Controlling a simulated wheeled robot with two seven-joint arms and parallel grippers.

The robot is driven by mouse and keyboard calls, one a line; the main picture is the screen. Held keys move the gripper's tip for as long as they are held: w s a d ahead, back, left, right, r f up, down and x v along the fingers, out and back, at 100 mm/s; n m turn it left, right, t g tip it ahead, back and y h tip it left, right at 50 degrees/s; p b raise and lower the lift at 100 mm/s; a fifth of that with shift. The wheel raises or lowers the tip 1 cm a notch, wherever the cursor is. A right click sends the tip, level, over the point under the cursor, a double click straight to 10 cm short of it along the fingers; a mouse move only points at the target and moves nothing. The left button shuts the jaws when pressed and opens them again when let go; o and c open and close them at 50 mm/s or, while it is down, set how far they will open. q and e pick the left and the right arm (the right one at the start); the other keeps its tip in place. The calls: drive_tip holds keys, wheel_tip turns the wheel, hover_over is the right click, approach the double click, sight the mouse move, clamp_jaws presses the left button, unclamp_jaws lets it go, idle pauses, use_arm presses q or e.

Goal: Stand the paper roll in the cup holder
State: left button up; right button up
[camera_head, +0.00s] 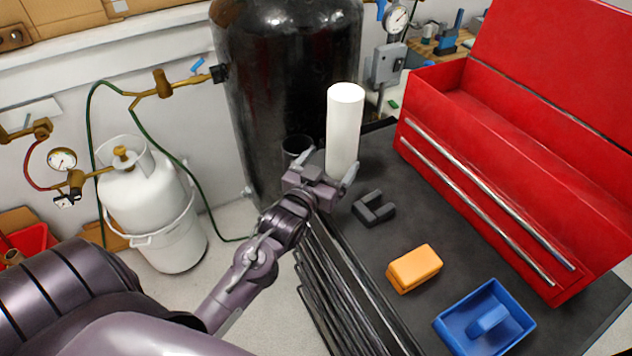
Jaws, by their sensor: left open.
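The white paper roll (345,125) stands upright at the far left corner of the dark cart top. Its lower end is partly hidden by my left gripper. My left gripper (328,166) is open, with its fingers spread just in front of the roll's lower part; I cannot tell whether they touch it. A dark round cup-like holder (297,145) shows just left of the roll, beyond the gripper and beside the cart's corner. Its lower part is hidden by the gripper, and the roll is outside it. My right gripper is not in view.
A black U-shaped block (373,208), an orange block (414,268) and a blue tray (485,322) lie on the cart top (375,245). An open red toolbox (510,165) fills the right side. A large black tank (290,80) stands behind the holder.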

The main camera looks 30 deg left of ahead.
use_arm(q)
drive_tip(key=s+b, duration=0.1)
drive_tip(key=s, duration=0.6)
drive_tip(key=shift+s+d, duration=0.25)
drive_tip(key=shift+s, duration=0.15)
